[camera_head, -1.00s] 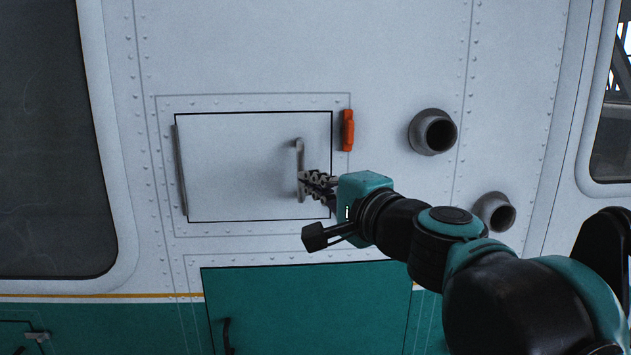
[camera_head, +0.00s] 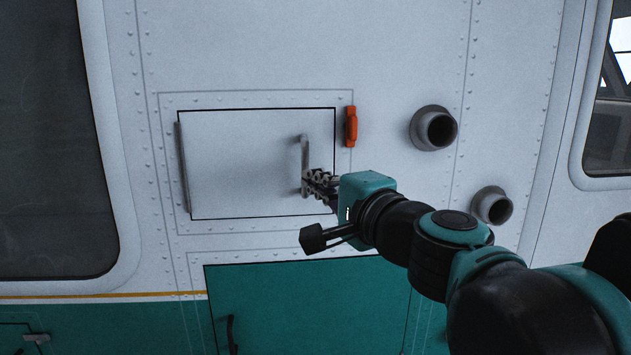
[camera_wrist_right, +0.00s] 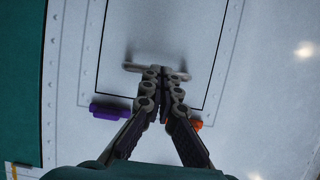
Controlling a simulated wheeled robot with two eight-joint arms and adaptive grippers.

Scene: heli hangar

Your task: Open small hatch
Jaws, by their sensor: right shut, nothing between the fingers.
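The small hatch (camera_head: 235,165) is a white rectangular panel, lying flush in the white fuselage wall. A hinge strip (camera_head: 183,168) runs down its left edge. Its grey upright bar handle (camera_head: 305,150) is near the right edge; it also shows in the right wrist view (camera_wrist_right: 134,68). My right gripper (camera_head: 308,180) is shut at the lower part of the handle, with nothing between its fingers. In the right wrist view its fingertips (camera_wrist_right: 161,74) overlap the handle's middle; I cannot tell whether they touch it. My left gripper is out of view.
An orange catch (camera_head: 351,126) sits right of the hatch. A purple piece (camera_wrist_right: 109,112) shows beside the hatch edge in the wrist view. Two round pipes (camera_head: 437,130) (camera_head: 494,205) stick out at right. A green panel (camera_head: 300,305) with a dark handle is below.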

